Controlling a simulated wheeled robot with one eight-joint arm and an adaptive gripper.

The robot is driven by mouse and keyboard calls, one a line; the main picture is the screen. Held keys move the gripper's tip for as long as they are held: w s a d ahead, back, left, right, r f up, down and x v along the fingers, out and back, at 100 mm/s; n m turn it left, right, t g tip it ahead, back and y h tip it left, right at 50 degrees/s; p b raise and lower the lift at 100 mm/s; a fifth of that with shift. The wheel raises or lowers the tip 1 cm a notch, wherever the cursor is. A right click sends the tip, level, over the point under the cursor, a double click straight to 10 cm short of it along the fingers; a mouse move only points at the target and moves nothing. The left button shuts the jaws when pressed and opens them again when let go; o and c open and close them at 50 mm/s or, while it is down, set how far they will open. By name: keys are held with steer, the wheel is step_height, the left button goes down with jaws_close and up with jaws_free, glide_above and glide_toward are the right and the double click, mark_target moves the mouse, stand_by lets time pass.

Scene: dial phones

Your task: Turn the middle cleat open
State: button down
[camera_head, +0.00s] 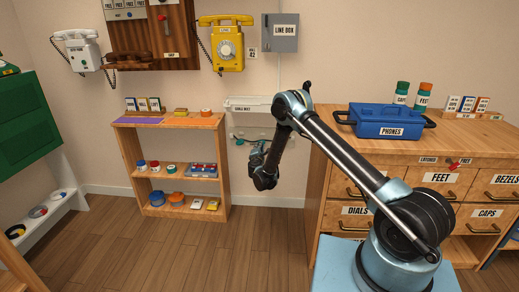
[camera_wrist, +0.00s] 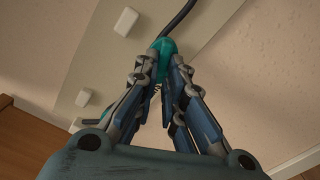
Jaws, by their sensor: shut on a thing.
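My gripper (camera_wrist: 163,70) is shut on a teal piece (camera_wrist: 164,46) at a pale board, with a dark cord running up and right from its top. I cannot tell for sure that this piece is the middle cleat. The fingers hide its lower part. Teal bits show there beside the fingers, too small to tell apart.
White blocks (camera_wrist: 125,20) stand on the board to the left. A low wooden shelf (camera_head: 222,160) stands left of my gripper, and a wooden counter (camera_head: 322,152) with a blue PHONES box (camera_head: 385,120) stands to the right. The floor (camera_head: 130,260) in front is clear.

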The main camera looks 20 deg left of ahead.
steer(key=shift+s+a+f+n, duration=0.1)
steer(key=shift+f+n, duration=0.05)
steer(key=shift+n, duration=0.15)
steer(key=c, duration=1.7)
jaws_free()
steer(key=v, duration=0.7)
steer(key=shift+s, duration=0.15)
